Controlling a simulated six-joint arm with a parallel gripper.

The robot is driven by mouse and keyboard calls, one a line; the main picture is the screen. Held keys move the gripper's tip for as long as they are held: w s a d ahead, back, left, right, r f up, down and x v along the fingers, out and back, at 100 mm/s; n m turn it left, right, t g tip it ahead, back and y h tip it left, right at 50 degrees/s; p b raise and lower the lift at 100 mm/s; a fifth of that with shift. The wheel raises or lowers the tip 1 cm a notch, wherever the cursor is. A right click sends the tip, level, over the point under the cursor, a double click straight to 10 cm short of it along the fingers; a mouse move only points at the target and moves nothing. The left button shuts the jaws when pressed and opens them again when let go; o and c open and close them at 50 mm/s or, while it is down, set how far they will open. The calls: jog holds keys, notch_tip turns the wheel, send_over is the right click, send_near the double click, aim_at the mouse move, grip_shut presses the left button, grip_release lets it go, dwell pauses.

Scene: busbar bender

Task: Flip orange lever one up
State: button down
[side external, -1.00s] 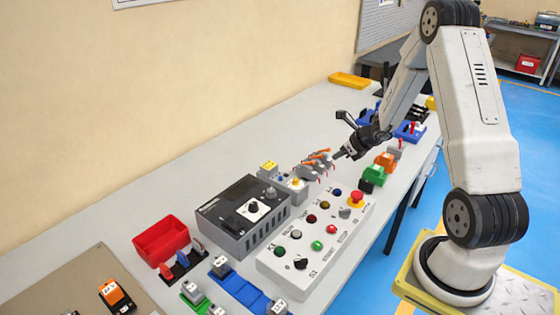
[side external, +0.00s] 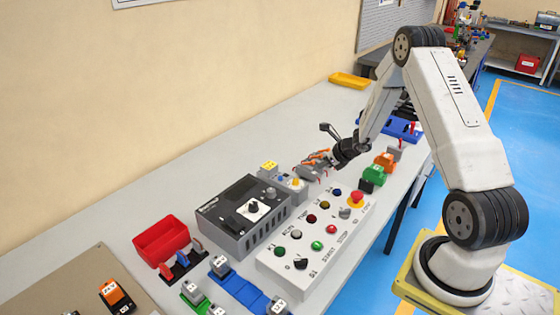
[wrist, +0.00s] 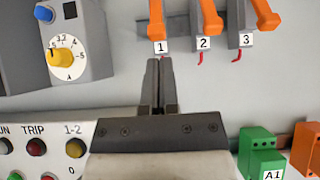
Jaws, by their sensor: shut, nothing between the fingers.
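Orange lever one (wrist: 155,22) stands on its grey block at the top of the wrist view, above the white tag marked 1 (wrist: 161,47). Levers two (wrist: 211,18) and three (wrist: 264,14) stand to its right. The orange levers also show in the side external view (side external: 318,155), partly behind my gripper. My gripper (wrist: 160,62) is shut and empty.
A grey box with a yellow knob (wrist: 60,57) and blue button is left of the levers. The white push-button panel (side external: 318,245) is in front. Green (wrist: 262,150) and orange (wrist: 305,150) terminal blocks lie at the lower right. The bench behind the levers is clear.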

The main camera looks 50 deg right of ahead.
jog(key=shift+x, duration=1.15)
jog(key=shift+w+r, duration=0.25)
jog(key=shift+r, duration=0.3)
jog(key=shift+w+r, duration=0.4)
jog(key=shift+r, duration=0.25)
jog(key=shift+w+r, duration=0.75)
jog(key=shift+w, duration=0.2)
jog(key=shift+r, duration=0.2)
jog(key=shift+r, duration=0.55)
jog(key=shift+r, duration=0.15)
